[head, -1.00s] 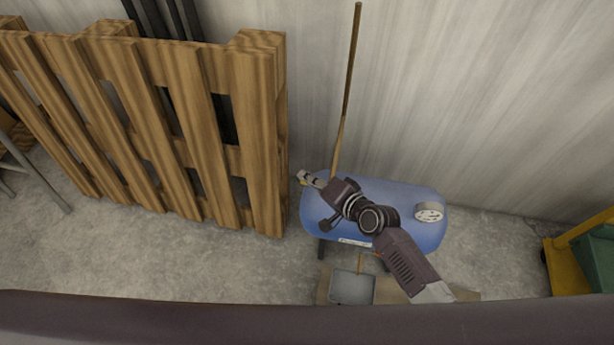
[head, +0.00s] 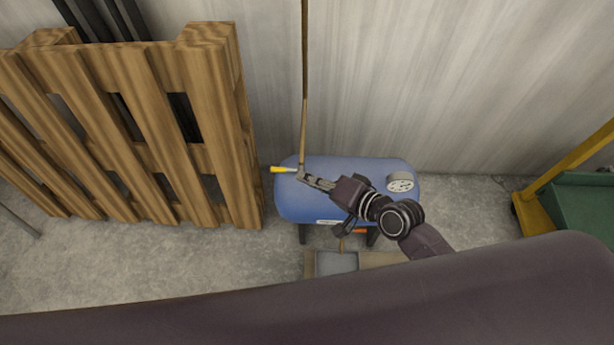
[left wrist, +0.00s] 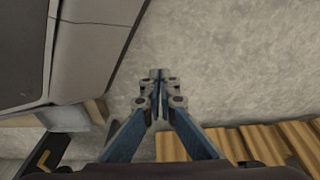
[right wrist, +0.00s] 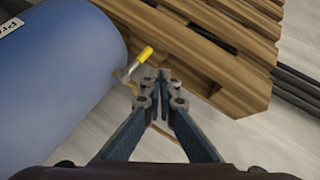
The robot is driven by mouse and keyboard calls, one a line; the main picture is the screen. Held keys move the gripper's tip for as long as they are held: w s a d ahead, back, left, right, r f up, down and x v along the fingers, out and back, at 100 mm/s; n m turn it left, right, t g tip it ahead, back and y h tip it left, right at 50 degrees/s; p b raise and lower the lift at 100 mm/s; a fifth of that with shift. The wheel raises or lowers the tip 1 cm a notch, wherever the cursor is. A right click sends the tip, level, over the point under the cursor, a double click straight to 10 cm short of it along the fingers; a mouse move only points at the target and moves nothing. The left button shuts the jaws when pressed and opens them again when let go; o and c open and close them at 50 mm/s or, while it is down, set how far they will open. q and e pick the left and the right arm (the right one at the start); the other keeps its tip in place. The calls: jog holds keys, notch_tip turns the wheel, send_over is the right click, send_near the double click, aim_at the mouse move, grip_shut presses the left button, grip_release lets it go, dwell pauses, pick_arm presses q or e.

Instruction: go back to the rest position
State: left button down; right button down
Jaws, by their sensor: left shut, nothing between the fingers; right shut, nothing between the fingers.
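My right gripper (head: 301,175) shows in the head view above the left end of a blue tank (head: 345,170). In the right wrist view my right gripper (right wrist: 160,80) has its fingertips together, with nothing between them. My left gripper is out of the head view. In the left wrist view my left gripper (left wrist: 159,77) is shut and empty above bare concrete floor.
A wooden pallet (head: 150,100) leans at the left by the wall. A thin stick (head: 304,90) stands behind the tank. A yellow-tipped part (right wrist: 146,53) shows close to the right fingertips. A green and yellow cart (head: 570,205) stands at the right.

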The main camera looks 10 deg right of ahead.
dwell(0.6)
